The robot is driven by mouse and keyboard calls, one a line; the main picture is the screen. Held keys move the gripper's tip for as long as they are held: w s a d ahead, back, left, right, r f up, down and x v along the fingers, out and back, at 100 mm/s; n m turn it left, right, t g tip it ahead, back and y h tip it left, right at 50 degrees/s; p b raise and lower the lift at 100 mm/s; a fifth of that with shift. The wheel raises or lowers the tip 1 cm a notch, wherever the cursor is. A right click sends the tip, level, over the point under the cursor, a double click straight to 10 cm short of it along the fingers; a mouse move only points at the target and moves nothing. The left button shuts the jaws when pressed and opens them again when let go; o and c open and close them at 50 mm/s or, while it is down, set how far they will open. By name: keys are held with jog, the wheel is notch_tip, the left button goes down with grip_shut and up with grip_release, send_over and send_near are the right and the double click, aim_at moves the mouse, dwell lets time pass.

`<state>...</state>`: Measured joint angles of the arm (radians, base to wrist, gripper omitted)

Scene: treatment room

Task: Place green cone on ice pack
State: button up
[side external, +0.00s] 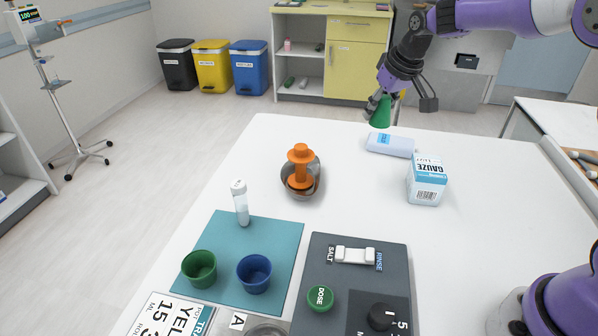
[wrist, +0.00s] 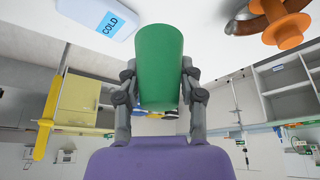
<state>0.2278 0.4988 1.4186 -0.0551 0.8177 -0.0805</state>
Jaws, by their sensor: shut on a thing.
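My gripper (side external: 377,99) is shut on the green cone (side external: 381,112), which hangs from its fingers above the far edge of the white table. In the wrist view the green cone (wrist: 160,66) sits between the two grey fingers of my gripper (wrist: 158,85). The ice pack (side external: 389,146), a pale pack with a blue label, lies flat on the table just below and near the cone in the side view. In the wrist view the ice pack (wrist: 98,17) shows the word COLD, to the left of the cone and apart from it.
A gauze box (side external: 427,180) stands right of the ice pack. An orange object (side external: 301,167) in a metal bowl (side external: 315,180) is to the left. A capped tube (side external: 241,202), a green cup (side external: 199,268), a blue cup (side external: 254,273) and a dark control panel (side external: 350,283) are nearer the front.

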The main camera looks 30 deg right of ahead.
send_over(386, 142)
jog(key=s, duration=0.2)
jog(key=f, duration=0.5)
jog(key=shift+w+a, duration=0.1)
jog(key=shift+w, duration=0.15)
jog(key=shift+f, duration=2.1)
jog(key=shift+f, duration=0.1)
jog(key=o, duration=0.8)
jog(key=shift+c, duration=0.2)
